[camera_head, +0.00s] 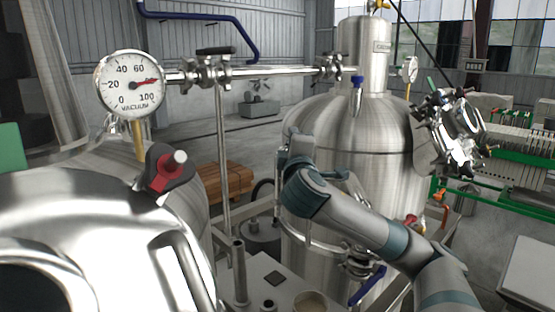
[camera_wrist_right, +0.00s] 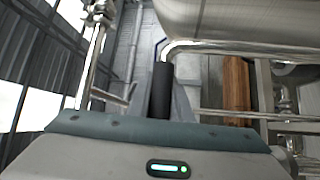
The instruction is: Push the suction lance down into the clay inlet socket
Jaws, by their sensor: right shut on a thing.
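My right gripper (camera_head: 291,150) is in front of the middle steel tank, with its arm reaching in from the lower right. Its fingertips are hard to make out in the head view. In the right wrist view a dark upright cylinder (camera_wrist_right: 160,92) stands just past the edge of the gripper body; it appears to be the gripped part of the suction lance. The lance's lower end is not visible. I cannot make out the clay inlet socket for certain, nor whether the lance touches it. My left gripper is not in view.
A large steel tank (camera_head: 350,150) stands close behind my right gripper. A second vessel (camera_head: 90,215) fills the lower left. A vacuum gauge (camera_head: 130,83) and a thin upright pipe (camera_head: 222,150) stand left of the gripper. A wooden stack (camera_head: 228,182) lies behind.

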